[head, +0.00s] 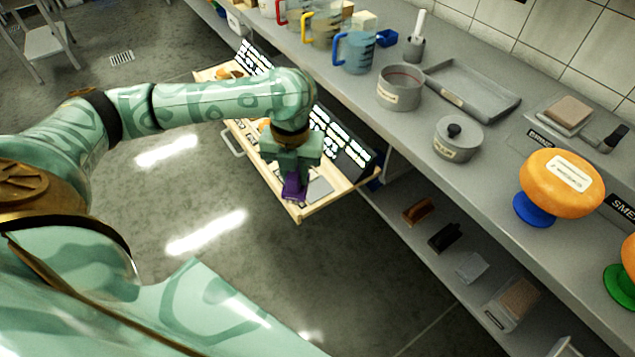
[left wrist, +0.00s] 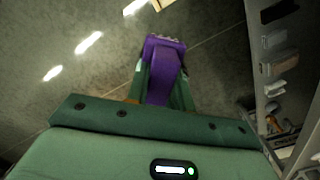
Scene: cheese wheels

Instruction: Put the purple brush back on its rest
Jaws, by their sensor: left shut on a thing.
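The purple brush (head: 294,188) is in my left gripper (head: 293,172), which is shut on it. The gripper points down over the outer end of a pale wooden tray (head: 318,207); I cannot tell whether the brush touches the tray. In the left wrist view the purple brush (left wrist: 164,68) stands out between the green fingers (left wrist: 163,90), with floor behind it. A flat grey plate (head: 319,188) lies on the tray beside the brush. I cannot tell which thing is the brush's rest. My right gripper is not in view.
A grey counter (head: 490,190) runs along the right with jugs, a round tin (head: 399,90), a lidded pot (head: 457,140) and an orange cheese wheel (head: 560,183) on a blue stand. A lower shelf (head: 425,240) holds a brown block (head: 417,211) and a black one (head: 444,237). Open floor lies left.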

